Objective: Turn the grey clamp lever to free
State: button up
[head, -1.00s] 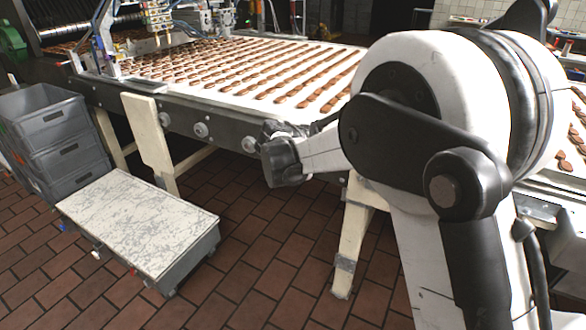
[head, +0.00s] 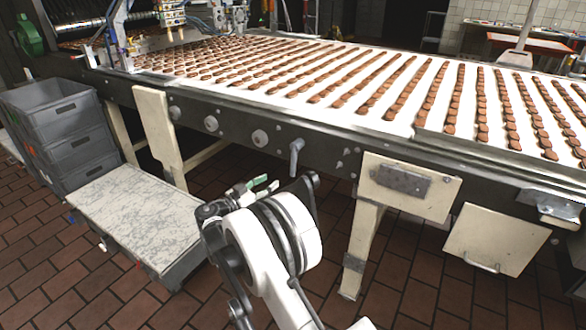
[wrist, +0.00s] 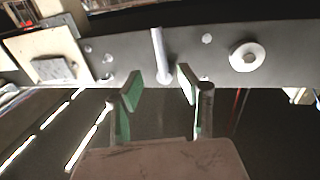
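The grey clamp lever (head: 295,158) is on the dark side rail of the conveyor, its handle hanging down from its pivot. In the wrist view the lever (wrist: 157,52) stands upright in the picture, beyond the fingertips and roughly in line with the gap between them. My gripper (wrist: 160,86) is open, with its two green-padded fingers apart and nothing between them. In the head view my gripper (head: 257,185) is below and left of the lever, partly hidden by my arm. No contact with the lever shows.
Round knobs (head: 260,138) sit on the rail left of the lever. A cream panel with a grey latch (head: 401,180) is to its right. Grey crates (head: 62,115) and a low white-topped cart (head: 135,212) stand at left. Rows of brown biscuits cover the belt.

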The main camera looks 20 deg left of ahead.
aim_at(293, 166)
jog(key=b+x, duration=0.1)
jog(key=x, duration=1.2)
jog(key=shift+w+b, duration=0.1)
jog(key=shift+b, duration=0.2)
grip_shut()
